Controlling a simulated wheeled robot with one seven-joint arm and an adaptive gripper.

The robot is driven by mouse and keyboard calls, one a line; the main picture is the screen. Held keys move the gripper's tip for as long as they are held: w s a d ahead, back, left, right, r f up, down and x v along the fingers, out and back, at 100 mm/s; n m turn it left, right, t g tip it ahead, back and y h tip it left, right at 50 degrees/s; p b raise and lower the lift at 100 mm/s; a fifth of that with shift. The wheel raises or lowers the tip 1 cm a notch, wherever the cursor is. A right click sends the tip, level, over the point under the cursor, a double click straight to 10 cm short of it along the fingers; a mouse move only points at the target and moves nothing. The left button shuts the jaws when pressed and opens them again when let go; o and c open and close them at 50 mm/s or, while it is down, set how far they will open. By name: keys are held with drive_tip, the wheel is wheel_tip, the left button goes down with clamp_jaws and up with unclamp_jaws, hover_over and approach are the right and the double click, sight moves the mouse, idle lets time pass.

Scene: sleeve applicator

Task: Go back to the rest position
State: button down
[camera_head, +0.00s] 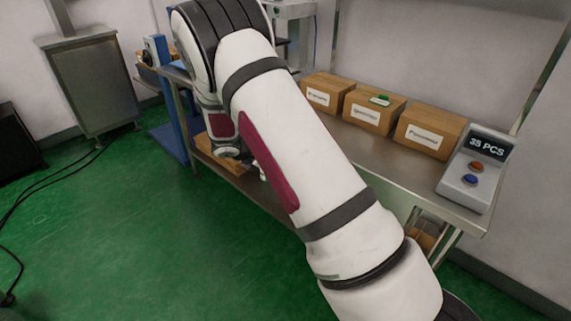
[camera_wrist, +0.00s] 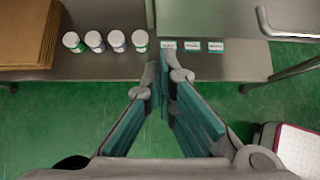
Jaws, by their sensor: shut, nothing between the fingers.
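My gripper (camera_wrist: 164,78) is shut and empty in the wrist view. Its two fingers meet at the tips, which show over the front edge of the steel bench (camera_wrist: 110,68). In the head view my white arm crosses the middle of the picture and bends down at the bench's left end. My gripper is mostly hidden behind it there.
Several white bottles (camera_wrist: 95,40) stand in a row beside a cardboard stack (camera_wrist: 28,32). Small labelled items (camera_wrist: 191,45) lie right of them. Boxes (camera_head: 375,105) and a counter reading 35 PCS (camera_head: 478,168) stand on the bench.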

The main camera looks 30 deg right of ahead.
drive_tip(key=v, duration=0.5)
drive_tip(key=shift+p, duration=0.3)
